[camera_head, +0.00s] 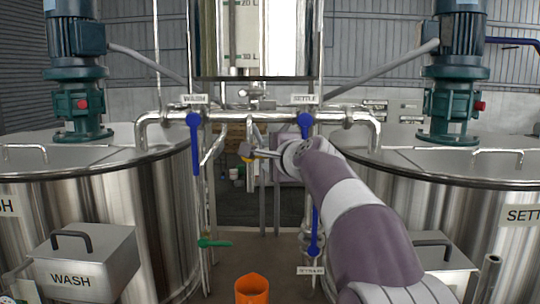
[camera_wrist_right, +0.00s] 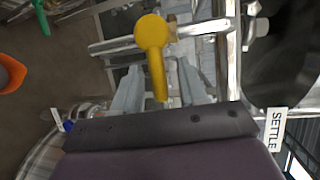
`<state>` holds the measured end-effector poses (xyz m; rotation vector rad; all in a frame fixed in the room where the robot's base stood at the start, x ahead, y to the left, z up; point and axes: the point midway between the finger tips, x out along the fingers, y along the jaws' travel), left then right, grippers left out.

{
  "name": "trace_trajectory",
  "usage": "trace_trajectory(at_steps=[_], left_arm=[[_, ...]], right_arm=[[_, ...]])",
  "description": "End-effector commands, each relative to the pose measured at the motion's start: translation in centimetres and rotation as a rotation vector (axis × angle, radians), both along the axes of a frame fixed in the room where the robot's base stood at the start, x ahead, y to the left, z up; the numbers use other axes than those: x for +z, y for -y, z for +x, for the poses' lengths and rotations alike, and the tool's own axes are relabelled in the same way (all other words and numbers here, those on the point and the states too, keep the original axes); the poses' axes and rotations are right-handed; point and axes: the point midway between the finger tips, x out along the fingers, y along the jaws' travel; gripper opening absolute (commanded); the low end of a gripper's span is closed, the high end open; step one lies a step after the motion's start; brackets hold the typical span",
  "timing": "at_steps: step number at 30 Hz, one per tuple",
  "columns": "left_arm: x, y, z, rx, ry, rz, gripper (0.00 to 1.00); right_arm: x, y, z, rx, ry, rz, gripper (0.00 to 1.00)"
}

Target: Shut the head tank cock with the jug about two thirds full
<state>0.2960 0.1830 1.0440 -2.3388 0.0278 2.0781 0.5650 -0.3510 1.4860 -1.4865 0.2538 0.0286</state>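The yellow-handled cock (camera_head: 247,159) sits below the head tank (camera_head: 208,45), mostly hidden behind my right gripper in the head view. In the right wrist view its yellow lever (camera_wrist_right: 155,55) points toward my right gripper (camera_wrist_right: 160,85). The two grey fingers are apart, one on each side of the lever tip, with gaps showing. The gripper also shows in the head view (camera_head: 265,154). The orange jug (camera_head: 252,290) is low in the head view, cut by the bottom edge; its fill level cannot be seen. My left gripper is not in view.
The wash tank (camera_head: 150,215) stands left and the settle tank (camera_head: 440,207) right. Blue levers hang at the wash (camera_head: 195,145) and settle (camera_head: 305,124) labels, and above the strain label (camera_head: 314,235). A green lever (camera_head: 215,243) projects at lower left of centre. Pipes surround the cock.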

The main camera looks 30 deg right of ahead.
Motion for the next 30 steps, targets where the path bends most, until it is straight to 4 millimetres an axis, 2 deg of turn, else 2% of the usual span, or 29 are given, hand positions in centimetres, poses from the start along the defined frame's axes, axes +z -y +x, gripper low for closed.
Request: trace_trajectory(at_steps=[4, 12, 15, 20, 30], left_arm=[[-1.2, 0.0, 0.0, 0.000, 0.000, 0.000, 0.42], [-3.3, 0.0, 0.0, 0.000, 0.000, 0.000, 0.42], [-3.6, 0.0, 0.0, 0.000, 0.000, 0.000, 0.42], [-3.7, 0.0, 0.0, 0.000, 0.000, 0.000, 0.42], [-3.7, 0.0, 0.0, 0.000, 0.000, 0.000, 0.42]], right_arm=[[0.2, -0.3, -2.5, -0.002, 0.004, -0.003, 0.42], [1.5, -1.3, -9.5, -0.003, 0.003, -0.003, 0.42], [1.9, -1.5, -11.1, -0.003, 0.003, -0.003, 0.42], [2.3, -1.7, -12.2, -0.002, 0.002, -0.002, 0.42], [2.3, -1.7, -12.2, -0.001, 0.001, -0.001, 0.42]])
